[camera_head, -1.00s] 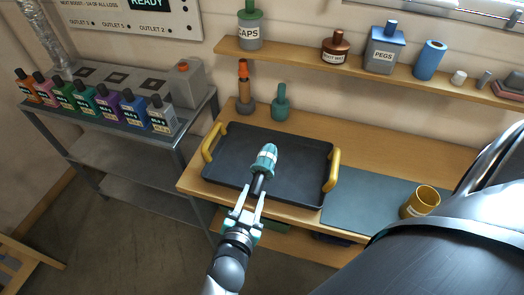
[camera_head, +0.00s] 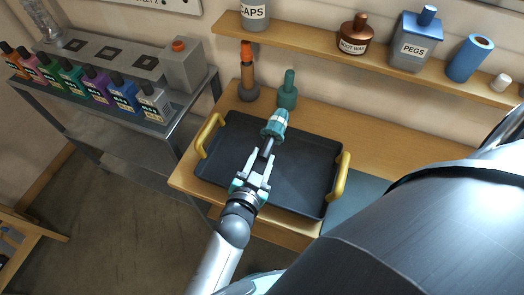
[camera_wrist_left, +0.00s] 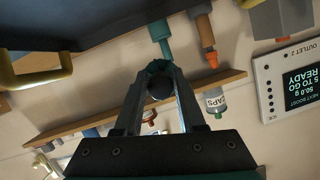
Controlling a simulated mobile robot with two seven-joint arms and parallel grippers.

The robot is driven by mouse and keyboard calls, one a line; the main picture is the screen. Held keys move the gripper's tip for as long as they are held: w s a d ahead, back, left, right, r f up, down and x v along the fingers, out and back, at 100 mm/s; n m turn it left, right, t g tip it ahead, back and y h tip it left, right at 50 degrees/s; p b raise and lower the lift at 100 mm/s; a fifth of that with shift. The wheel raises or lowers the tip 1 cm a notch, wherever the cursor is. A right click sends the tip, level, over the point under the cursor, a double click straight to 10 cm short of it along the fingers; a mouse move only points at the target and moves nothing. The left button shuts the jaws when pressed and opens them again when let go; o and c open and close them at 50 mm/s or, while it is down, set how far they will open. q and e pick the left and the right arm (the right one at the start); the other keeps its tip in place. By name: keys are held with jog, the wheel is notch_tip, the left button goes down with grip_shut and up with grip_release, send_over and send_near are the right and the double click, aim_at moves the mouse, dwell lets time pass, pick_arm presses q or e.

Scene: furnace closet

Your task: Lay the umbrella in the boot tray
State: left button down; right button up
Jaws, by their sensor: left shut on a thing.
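The umbrella (camera_head: 275,122) is folded and teal with a pale band and a dark handle. My left gripper (camera_head: 263,163) is shut on its handle end. The umbrella points away from me and overlaps the far rim of the boot tray in the head view. The boot tray (camera_head: 305,178) is black with yellow handles and lies on the wooden bench. In the left wrist view the umbrella (camera_wrist_left: 159,82) is seen end-on between the fingers, and the tray (camera_wrist_left: 75,22) is at upper left. The gap between umbrella and tray is hard to judge. My right gripper is not in view.
A green bottle (camera_head: 288,90) and an orange-topped bottle (camera_head: 248,75) stand just behind the tray. A shelf (camera_head: 310,40) with jars and a blue roll is above. A metal cart (camera_head: 150,125) with several coloured bottles stands left.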

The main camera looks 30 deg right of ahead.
pick_arm(q)
notch_tip(320, 180, down, 11)
jog(key=b, duration=0.9)
jog(key=shift+c, duration=2.1)
grip_release()
jog(key=shift+a, duration=0.1)
jog(key=shift+s+a, duration=0.1)
jog(key=shift+s, duration=0.05)
jog(key=shift+s+a+r, duration=0.1)
jog(key=shift+s+a, duration=0.1)
jog(key=p+v, duration=0.2)
jog(key=v, duration=1.2)
jog(key=shift+s+r, duration=0.15)
jog(key=shift+r, duration=0.1)
